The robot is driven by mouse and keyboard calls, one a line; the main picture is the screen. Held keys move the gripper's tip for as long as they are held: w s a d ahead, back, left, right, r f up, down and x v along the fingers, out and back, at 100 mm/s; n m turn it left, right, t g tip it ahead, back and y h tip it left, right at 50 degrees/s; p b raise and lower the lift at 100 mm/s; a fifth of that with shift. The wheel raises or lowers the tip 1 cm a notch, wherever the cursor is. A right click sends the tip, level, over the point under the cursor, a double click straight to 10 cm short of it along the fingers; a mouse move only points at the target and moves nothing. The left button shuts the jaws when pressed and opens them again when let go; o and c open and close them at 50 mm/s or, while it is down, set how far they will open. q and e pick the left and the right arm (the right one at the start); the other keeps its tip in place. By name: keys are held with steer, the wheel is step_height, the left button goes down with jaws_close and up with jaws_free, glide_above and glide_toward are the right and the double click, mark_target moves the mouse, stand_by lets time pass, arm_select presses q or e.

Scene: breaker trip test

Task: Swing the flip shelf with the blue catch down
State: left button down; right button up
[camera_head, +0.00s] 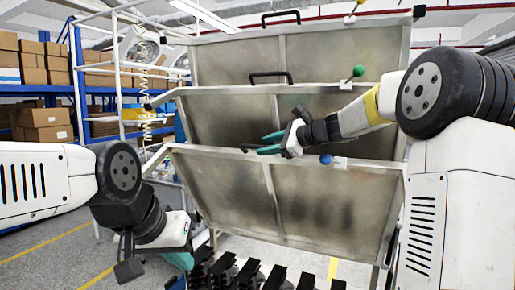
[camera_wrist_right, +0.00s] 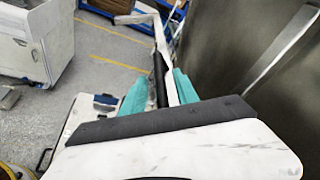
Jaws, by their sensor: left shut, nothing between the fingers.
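The flip shelf with the blue catch is the lowest of three stacked panels (camera_head: 235,190) in the head view; it stands tilted. Its blue catch (camera_head: 325,159) sits on its top edge at the right. Its black handle (camera_head: 245,149) is on the same edge, partly hidden by my right gripper (camera_head: 270,143). The right gripper's teal fingers are spread, and in the right wrist view the black handle bar (camera_wrist_right: 158,78) shows between them; I cannot tell whether they touch it. My left gripper (camera_head: 182,260) is shut and empty, low at the left, beside the panel's lower left corner.
Above are a middle panel with a green catch (camera_head: 358,71) and handle (camera_head: 271,76), and a top panel (camera_head: 335,55). Several black items (camera_head: 250,275) stand below the lowest panel. A white rack and blue shelving with boxes (camera_head: 45,118) stand at the left.

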steer(key=shift+x, duration=1.55)
jaws_close()
steer(key=shift+d, duration=0.1)
